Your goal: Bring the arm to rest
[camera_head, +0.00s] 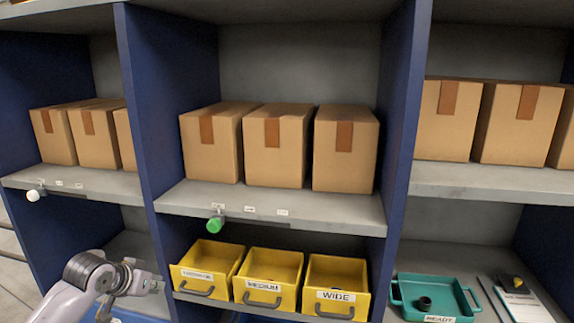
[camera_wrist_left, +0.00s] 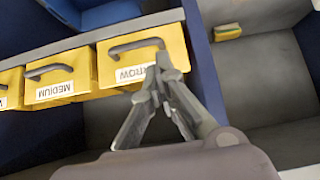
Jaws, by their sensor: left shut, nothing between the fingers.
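My left gripper (camera_head: 150,283) is at the lower left in the head view, to the left of the yellow bin with the leftmost label. In the left wrist view the left gripper (camera_wrist_left: 163,62) has its fingertips together, with nothing between them. There the fingers overlap the front of the yellow bin (camera_wrist_left: 152,50) whose label ends in "ROW". I cannot tell whether they touch it. My right gripper is in neither view.
Yellow bins marked MEDIUM (camera_head: 270,295) and WIDE (camera_head: 336,306) stand on the lower shelf. A green tray marked READY (camera_head: 396,300) holds a small dark part (camera_head: 424,303). Cardboard boxes (camera_head: 277,150) fill the upper shelf. Blue uprights (camera_head: 404,110) divide the bays.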

